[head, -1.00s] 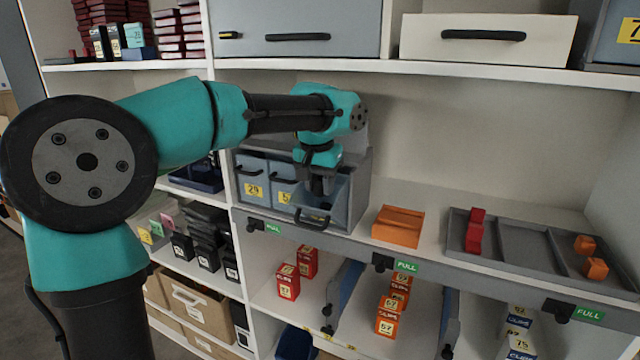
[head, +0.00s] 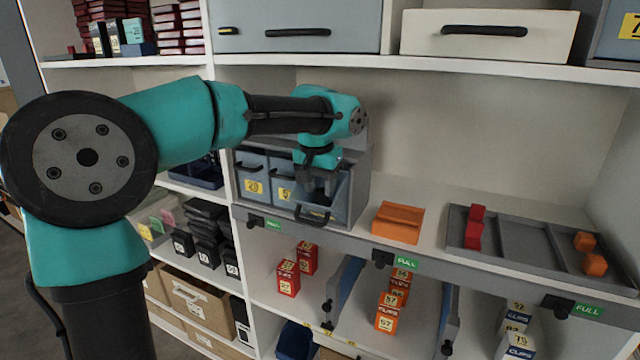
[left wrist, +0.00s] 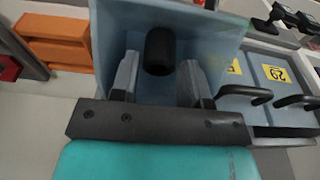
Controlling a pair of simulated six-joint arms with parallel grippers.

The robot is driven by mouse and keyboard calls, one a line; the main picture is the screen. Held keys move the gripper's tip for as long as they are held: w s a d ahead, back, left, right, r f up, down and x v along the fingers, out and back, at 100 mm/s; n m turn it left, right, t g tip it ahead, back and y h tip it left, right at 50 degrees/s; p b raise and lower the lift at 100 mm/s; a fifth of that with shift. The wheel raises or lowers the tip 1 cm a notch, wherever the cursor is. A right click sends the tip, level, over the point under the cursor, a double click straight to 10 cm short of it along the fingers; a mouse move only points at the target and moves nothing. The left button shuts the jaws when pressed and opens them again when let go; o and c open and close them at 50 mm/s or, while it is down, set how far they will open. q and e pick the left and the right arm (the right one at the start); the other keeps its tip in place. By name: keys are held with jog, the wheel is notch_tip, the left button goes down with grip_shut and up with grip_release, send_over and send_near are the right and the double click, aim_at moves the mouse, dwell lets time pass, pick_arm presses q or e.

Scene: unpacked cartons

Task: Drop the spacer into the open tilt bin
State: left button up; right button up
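The open tilt bin (head: 338,197) is the rightmost of a row of blue-grey bins on the shelf, tipped forward with its black handle at the front. It fills the upper middle of the left wrist view (left wrist: 215,35). My left gripper (head: 320,192) points down into its mouth. In the left wrist view its two grey fingers (left wrist: 158,78) stand apart. The spacer, a short black cylinder (left wrist: 160,50), shows between and beyond the fingertips inside the bin, with a gap to each finger. Whether it rests on the bin's floor is unclear. My right gripper is out of view.
Two shut bins labelled 29 (head: 253,180) and 57 (head: 283,185) stand left of the open one. An orange block (head: 398,223) and a grey divided tray (head: 525,245) lie to the right. A shelf board (head: 450,70) runs above my arm.

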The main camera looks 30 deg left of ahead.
aim_at(318, 201)
pick_arm(q)
jog(key=shift+o, duration=1.4)
notch_tip(318, 201, up, 9)
jog(key=s, duration=0.1)
jog(key=shift+f, duration=0.15)
jog(key=shift+s, duration=0.15)
